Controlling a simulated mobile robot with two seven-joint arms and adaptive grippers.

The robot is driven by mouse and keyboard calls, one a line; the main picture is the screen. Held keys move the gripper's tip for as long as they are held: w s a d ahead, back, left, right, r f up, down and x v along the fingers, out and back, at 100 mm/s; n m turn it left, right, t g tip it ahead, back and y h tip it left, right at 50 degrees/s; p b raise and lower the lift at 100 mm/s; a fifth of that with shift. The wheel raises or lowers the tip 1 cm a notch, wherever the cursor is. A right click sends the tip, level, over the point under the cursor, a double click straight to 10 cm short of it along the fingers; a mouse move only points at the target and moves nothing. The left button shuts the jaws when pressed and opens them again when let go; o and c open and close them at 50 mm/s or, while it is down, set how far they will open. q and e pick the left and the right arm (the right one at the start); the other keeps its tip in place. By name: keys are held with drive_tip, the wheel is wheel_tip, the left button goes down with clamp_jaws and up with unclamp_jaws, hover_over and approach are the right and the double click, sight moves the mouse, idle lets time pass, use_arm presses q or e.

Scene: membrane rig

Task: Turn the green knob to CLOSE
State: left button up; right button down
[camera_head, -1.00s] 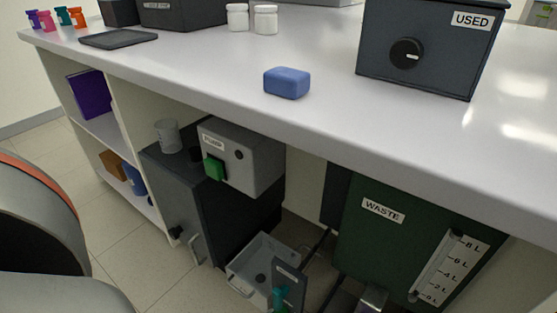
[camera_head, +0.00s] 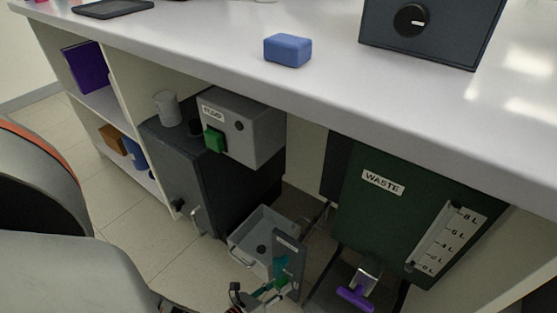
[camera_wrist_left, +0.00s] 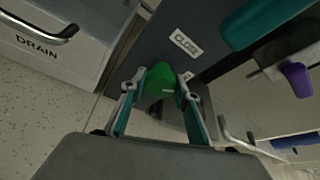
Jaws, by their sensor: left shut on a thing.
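The green knob (camera_wrist_left: 160,79) is in the left wrist view, on a dark panel (camera_wrist_left: 226,46) beside a white CLOSE label (camera_wrist_left: 186,42). My left gripper (camera_wrist_left: 161,86) has a fingertip on each side of the knob and is shut on it. A small pale mark shows on the knob, but I cannot tell its exact setting. In the head view my left gripper (camera_head: 266,291) is at the bottom, by the upright panel (camera_head: 289,262) under the bench, and largely hides the knob. My right gripper is not in view.
A teal handle (camera_wrist_left: 262,22) stands close to the knob. A grey DRAIN drawer (camera_wrist_left: 62,60) with a metal handle is at the left. In the head view, the green WASTE tank (camera_head: 385,215) and a purple handle (camera_head: 355,298) are to the right.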

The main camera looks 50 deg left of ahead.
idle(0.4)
use_arm(q)
drive_tip(key=o, duration=1.1)
drive_tip(key=v, duration=1.2)
